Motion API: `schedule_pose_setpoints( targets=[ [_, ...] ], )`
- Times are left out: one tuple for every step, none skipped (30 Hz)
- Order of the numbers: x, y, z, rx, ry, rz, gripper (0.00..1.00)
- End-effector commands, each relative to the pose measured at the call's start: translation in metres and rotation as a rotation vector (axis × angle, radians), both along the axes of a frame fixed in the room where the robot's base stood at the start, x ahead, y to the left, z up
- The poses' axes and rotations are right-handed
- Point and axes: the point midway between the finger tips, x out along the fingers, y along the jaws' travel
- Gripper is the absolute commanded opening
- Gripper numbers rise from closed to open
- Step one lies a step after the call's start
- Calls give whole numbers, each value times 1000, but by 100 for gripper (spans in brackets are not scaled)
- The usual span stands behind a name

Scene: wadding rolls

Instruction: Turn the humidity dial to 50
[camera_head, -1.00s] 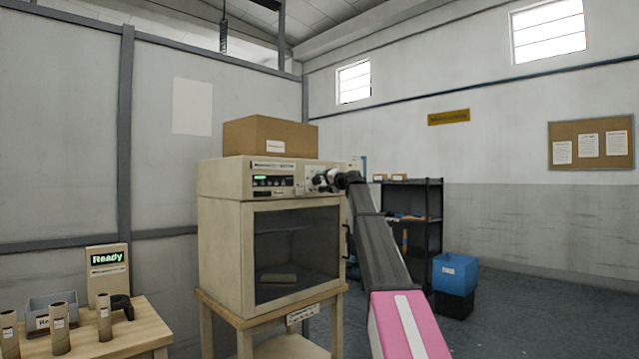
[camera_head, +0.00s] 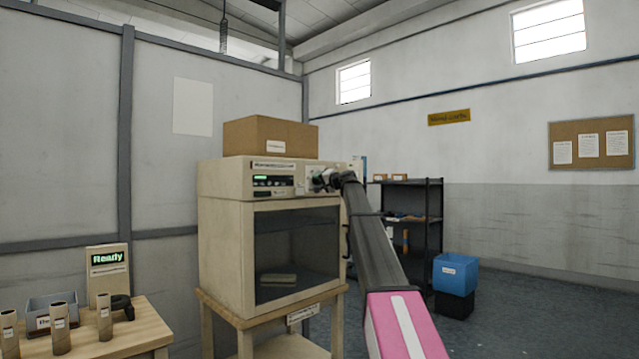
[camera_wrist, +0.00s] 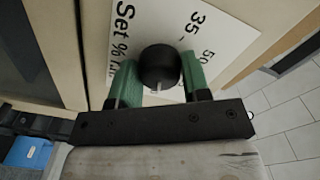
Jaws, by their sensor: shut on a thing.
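The humidity dial (camera_wrist: 160,68) is a round black knob with a pale pointer mark at its lower edge in the wrist view. It sits on a white scale plate (camera_wrist: 222,38) marked "Set %", "35" and "50". My gripper (camera_wrist: 155,82) is shut on the dial, with one green finger on each side of it. In the head view my gripper (camera_head: 322,181) is at the upper right of the beige cabinet's (camera_head: 222,230) front panel, and it hides the dial there. The panel also has a small green-lit display (camera_head: 272,181).
A cardboard box (camera_head: 270,134) sits on top of the cabinet. A wooden table (camera_head: 130,338) at lower left holds cardboard tubes, a grey bin and a "Ready" display (camera_head: 107,270). A black shelf (camera_head: 425,230) and blue bin (camera_head: 455,274) stand behind my arm at right.

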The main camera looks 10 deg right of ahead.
Motion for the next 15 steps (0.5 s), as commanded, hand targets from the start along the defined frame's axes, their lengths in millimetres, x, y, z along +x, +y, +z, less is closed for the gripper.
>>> schedule_pose_setpoints(
  targets=[
    [0,0,0,-12,-8,1,20],
    [0,0,0,-21,-15,1,20],
    [0,0,0,-38,-27,1,20],
    [0,0,0,-50,-35,1,20],
    [0,0,0,-64,-46,1,20],
    [0,0,0,-85,-61,1,20],
    [0,0,0,-102,-74,1,20],
    [0,0,0,-121,-87,1,20],
    [0,0,0,-148,-107,1,20],
    [0,0,0,-169,-122,1,20],
    [0,0,0,-190,-138,1,20],
    [0,0,0,-220,-159,1,20],
    [0,0,0,-243,-176,1,20],
    [0,0,0,-266,-192,1,20],
    [0,0,0,-297,-215,1,20]
  ],
)
